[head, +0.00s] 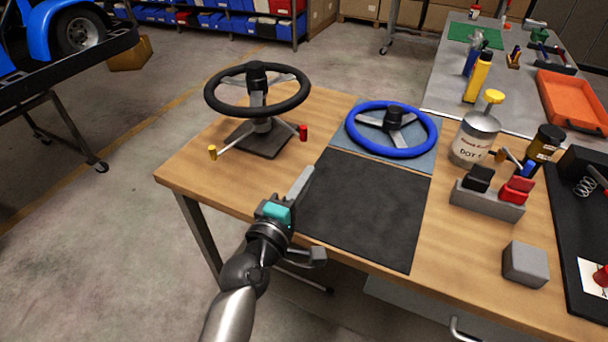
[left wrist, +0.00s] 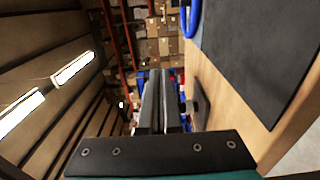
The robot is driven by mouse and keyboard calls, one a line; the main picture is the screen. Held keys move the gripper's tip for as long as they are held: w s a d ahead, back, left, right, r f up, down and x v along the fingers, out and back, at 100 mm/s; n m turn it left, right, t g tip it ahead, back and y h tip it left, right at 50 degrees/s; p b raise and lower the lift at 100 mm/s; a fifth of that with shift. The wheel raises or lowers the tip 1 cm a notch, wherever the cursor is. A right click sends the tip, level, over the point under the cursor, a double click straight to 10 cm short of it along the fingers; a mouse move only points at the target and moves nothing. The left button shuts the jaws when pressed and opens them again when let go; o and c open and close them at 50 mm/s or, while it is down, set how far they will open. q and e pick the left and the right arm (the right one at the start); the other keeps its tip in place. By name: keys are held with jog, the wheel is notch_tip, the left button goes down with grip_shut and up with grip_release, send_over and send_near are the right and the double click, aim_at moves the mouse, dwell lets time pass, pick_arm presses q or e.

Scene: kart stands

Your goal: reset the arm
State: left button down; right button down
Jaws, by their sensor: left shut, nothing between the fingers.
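My left gripper (head: 304,180) reaches in from the bottom of the head view, above the front edge of the wooden table near the left side of a dark mat. Its fingers are shut with nothing between them. In the left wrist view the closed fingers (left wrist: 160,95) point toward far shelves, with the table edge to their right. My right gripper is not in view.
A black steering wheel (head: 258,92) on a stand and a blue steering wheel (head: 391,128) stand beyond the dark mat (head: 365,208). A tin (head: 474,139), a grey holder (head: 487,203) and a grey block (head: 525,263) are at right. The mat is clear.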

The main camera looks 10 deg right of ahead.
pick_arm(q)
jog(key=s+a+f+m+g+y, duration=0.4)
jog(key=s+a+f+m+g, duration=0.3)
jog(key=s+a+f+m, duration=0.4)
jog(key=s+a+f+m+g+y, duration=0.2)
jog(key=s+a+g+y, duration=0.35)
jog(key=s+a, duration=0.85)
notch_tip(320, 180, down, 22)
jog(key=s, duration=0.2)
jog(key=s+a+f+g, duration=0.1)
jog(key=s+a+f, duration=0.1)
jog(key=s+f, duration=1.1)
jog(key=shift+s+f+m, duration=0.3)
jog(key=shift+s, duration=0.85)
